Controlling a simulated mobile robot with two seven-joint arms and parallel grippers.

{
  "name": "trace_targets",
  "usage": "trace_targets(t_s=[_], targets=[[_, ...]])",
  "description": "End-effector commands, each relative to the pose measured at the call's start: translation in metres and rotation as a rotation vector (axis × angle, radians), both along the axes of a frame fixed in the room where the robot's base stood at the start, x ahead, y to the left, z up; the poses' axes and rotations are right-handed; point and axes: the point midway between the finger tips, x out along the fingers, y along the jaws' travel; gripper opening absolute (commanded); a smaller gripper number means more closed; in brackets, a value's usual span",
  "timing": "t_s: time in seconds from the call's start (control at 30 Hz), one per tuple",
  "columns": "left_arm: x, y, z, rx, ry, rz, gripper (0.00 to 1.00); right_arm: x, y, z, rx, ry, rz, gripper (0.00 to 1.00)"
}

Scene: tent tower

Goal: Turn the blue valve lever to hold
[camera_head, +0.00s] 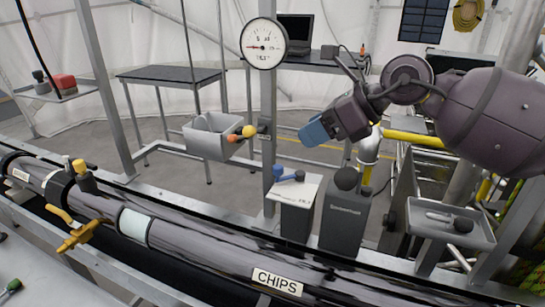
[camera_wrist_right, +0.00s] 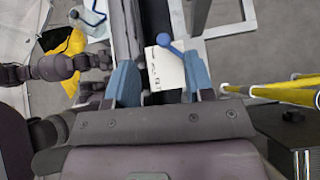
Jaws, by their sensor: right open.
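The blue valve lever (camera_head: 289,175) sits on top of a pale labelled plate (camera_head: 309,187) on a grey post, right of the gauge column. In the right wrist view the round-ended blue lever (camera_wrist_right: 168,43) lies beyond my fingertips, over the white plate (camera_wrist_right: 160,72). My right gripper (camera_head: 315,132) is above and slightly right of the lever, apart from it. In the wrist view its two blue fingers (camera_wrist_right: 160,68) are spread with nothing held between them. The label on the plate is too small to read. My left gripper does not show in the head view.
A dark box with a black knob (camera_head: 346,180) stands right of the lever. A gauge (camera_head: 264,44) tops the column. A grey bin (camera_head: 210,138) with an orange-and-yellow-ended handle is left. A tray (camera_head: 450,223) is right. The long CHIPS pipe (camera_head: 220,262) crosses in front.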

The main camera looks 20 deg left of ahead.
Motion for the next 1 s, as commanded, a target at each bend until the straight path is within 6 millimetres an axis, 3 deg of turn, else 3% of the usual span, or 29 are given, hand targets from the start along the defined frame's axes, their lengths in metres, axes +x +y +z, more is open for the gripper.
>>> trace_targets(t_s=[0.17, 0.33, 0.8, 1.0], targets=[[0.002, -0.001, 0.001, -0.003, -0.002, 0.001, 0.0, 0.001, -0.012, -0.012, -0.117, -0.05, 0.033, 0.48], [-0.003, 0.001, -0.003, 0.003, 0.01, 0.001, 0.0, 0.0, -0.008, -0.02, -0.129, -0.052, 0.047, 0.48], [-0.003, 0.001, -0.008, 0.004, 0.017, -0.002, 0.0, 0.002, 0.045, -0.073, -0.125, -0.05, 0.046, 0.48], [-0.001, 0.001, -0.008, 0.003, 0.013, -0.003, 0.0, 0.002, 0.059, -0.086, -0.125, -0.05, 0.045, 0.48]])
